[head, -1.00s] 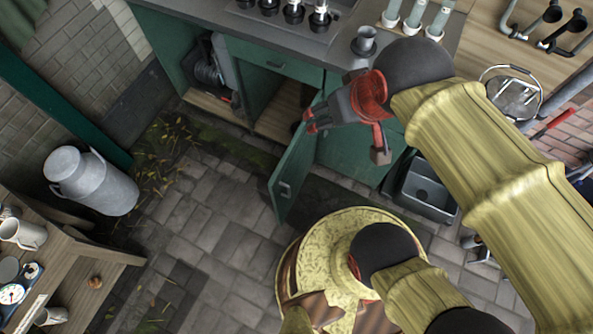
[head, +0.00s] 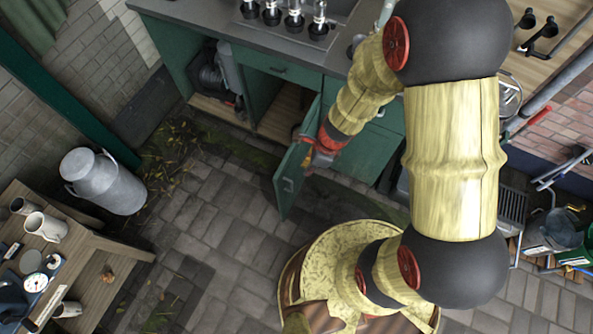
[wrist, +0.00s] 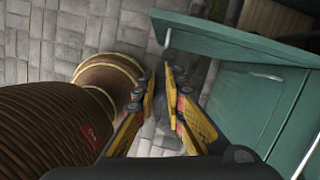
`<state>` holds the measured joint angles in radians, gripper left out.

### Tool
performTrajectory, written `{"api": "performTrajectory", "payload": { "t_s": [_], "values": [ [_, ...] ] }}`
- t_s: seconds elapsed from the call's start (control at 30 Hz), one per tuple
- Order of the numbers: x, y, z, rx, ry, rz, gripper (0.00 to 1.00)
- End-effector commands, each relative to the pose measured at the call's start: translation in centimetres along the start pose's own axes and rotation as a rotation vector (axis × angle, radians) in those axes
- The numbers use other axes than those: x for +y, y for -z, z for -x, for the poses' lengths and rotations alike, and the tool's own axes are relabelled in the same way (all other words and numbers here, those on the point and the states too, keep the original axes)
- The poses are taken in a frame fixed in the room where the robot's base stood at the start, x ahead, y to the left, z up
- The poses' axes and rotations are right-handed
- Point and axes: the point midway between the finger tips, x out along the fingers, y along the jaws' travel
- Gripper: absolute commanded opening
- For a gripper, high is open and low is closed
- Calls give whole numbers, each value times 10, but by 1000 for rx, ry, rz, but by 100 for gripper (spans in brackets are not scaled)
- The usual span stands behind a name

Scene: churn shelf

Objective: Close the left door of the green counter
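The green counter (head: 285,72) stands at the top of the head view. One green door (head: 290,180) of it stands swung out over the paving, with a small metal handle near its free end. My gripper (head: 311,160) is low at the right side of this door, close to it; whether they touch is hard to tell. In the wrist view the swung-out door (wrist: 240,42) crosses the upper right, beyond and beside the fingertips. My gripper (wrist: 163,78) shows a narrow gap between its fingers, with nothing held. A closed green front (wrist: 245,105) with a handle is at the right.
The open counter bays hold a dark hose coil (head: 210,78) and a grey canister (head: 229,72). A milk churn (head: 103,180) stands at the left, above a wooden table (head: 100,265) with mugs. The paving (head: 215,215) left of the door is clear.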

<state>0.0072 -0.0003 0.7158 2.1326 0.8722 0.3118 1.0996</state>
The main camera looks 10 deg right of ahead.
Motion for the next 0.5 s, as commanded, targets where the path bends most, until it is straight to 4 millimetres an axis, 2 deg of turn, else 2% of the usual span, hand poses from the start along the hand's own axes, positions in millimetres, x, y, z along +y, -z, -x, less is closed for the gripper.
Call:
{"api": "performTrajectory", "payload": {
  "t_s": [0.03, 0.1, 0.27, 0.37, 0.5],
  "values": [
    [-10, 0, 2, 2, 31, -83, 7],
    [-16, 2, 2, 6, 56, -173, 3],
    [-20, 4, 0, 9, 69, -253, 0],
    [-20, 4, -8, 8, 69, -259, 0],
    [-21, 5, -31, 9, 67, -255, 0]
  ]
}}
